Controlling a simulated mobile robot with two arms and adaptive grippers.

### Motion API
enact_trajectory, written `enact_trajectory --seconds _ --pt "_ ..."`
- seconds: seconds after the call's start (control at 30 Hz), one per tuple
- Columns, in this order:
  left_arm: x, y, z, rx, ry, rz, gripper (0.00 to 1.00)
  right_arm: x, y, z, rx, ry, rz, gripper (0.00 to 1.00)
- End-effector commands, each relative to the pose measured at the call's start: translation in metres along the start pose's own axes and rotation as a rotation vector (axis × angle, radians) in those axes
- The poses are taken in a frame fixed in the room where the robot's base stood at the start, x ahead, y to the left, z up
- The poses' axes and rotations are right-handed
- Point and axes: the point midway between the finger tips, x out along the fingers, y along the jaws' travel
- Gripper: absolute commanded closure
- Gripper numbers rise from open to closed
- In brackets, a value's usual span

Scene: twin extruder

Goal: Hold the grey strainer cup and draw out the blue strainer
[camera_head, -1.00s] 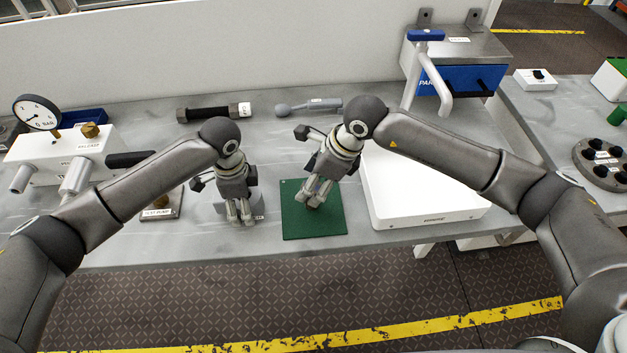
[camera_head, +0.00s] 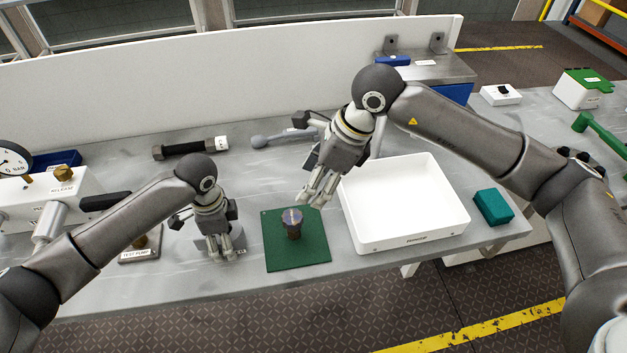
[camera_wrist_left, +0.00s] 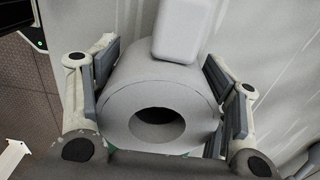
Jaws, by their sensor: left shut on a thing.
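My left gripper (camera_head: 221,254) is low over the bench, left of the green mat (camera_head: 283,258). In the left wrist view its fingers are closed on both sides of the grey strainer cup (camera_wrist_left: 165,75), a thick round body with a dark round opening. The fingers mostly hide the cup in the head view. A small brownish piece with a round bluish top (camera_head: 292,221) stands upright on the mat; I cannot tell for sure that it is the blue strainer. My right gripper (camera_head: 318,200) hangs above the mat's right edge, apart from that piece. Nothing shows between its fingers, and their opening is unclear.
A white tray (camera_head: 400,244) stands right of the mat, with a teal block (camera_head: 493,207) beyond it. A dark threaded tool (camera_head: 190,148) and a grey tool (camera_head: 283,137) lie at the back. A gauge (camera_head: 13,160) and pump unit are at left.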

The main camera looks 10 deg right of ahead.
Motion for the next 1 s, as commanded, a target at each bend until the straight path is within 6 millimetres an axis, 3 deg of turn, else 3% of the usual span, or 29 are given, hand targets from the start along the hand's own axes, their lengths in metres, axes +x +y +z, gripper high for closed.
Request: enact_trajectory --seconds 0.03,0.2,0.63,0.77,1.0 --pt "0.0 0.0 0.0 0.0 0.0 0.0 0.29 0.0 0.0 0.0 0.0 0.0 0.0 0.37" --pt "0.0 0.0 0.0 0.0 0.0 0.0 0.07 0.0 0.0 0.0 0.0 0.0 0.0 0.37" --pt "-0.006 -0.001 0.0 0.0 0.001 -0.002 0.07 0.001 0.0 0.0 0.0 0.0 0.001 0.37" --pt "-0.024 -0.001 0.0 0.0 0.002 -0.004 0.07 0.001 0.0 0.0 0.0 0.0 0.001 0.37" --pt "-0.076 -0.001 -0.001 0.001 0.002 -0.004 0.07 0.001 0.0 0.0 0.0 0.0 0.0 0.37"
